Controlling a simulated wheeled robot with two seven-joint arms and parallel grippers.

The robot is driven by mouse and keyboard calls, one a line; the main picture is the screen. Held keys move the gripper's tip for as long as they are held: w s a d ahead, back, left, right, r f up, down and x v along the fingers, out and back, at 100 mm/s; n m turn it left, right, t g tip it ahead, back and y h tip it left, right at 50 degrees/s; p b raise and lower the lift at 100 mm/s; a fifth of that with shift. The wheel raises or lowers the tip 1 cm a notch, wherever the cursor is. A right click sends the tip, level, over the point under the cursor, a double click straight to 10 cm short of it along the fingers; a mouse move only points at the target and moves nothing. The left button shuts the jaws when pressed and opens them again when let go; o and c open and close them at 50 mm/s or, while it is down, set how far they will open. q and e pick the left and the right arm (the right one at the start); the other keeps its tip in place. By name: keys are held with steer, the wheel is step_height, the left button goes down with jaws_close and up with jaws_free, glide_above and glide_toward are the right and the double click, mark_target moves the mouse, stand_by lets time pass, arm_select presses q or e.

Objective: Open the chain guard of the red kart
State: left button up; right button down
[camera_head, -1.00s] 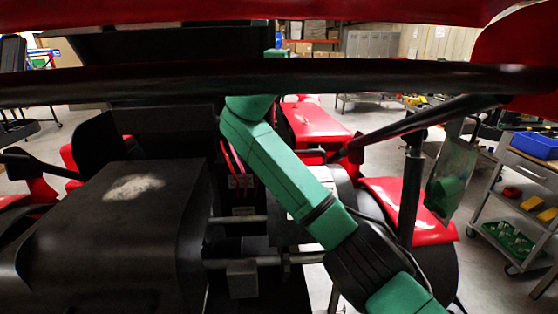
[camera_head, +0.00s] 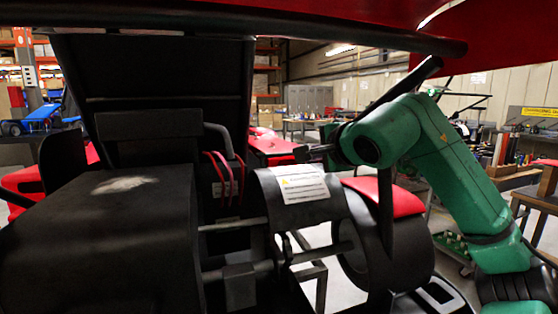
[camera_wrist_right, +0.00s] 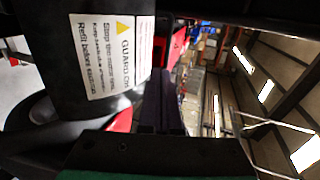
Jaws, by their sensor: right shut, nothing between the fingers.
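The chain guard (camera_head: 265,200) of the red kart is a black curved cover with a white warning label (camera_head: 300,184). It stands right of the middle in the head view, and its label fills the upper left of the right wrist view (camera_wrist_right: 108,55). I cannot tell whether the guard is latched. My right gripper (camera_head: 303,153) is just above and behind the label, pointing left. Its dark fingers (camera_wrist_right: 165,105) are shut and empty, beside the guard. I cannot tell if they touch it. My left gripper is out of view.
A large black rounded cover (camera_head: 110,230) lies to the left. A tall black panel (camera_head: 165,75) rises behind it. Metal bars (camera_head: 235,226) and red cables (camera_head: 228,170) sit between. A black bar and red bodywork (camera_head: 380,20) hang overhead. A wheel (camera_head: 385,230) is at right.

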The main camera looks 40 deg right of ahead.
mark_target(290, 168)
steer(key=p+x, duration=0.1)
steer(key=x, duration=0.3)
steer(key=p+x, duration=0.2)
steer(key=x, duration=0.2)
steer(key=r+p+x, duration=0.1)
steer(key=p+x, duration=0.1)
steer(key=x, duration=0.2)
steer(key=shift+w+r, duration=0.1)
steer(key=shift+w, duration=0.05)
steer(key=shift+w+d, duration=0.15)
steer(key=shift+w, duration=0.2)
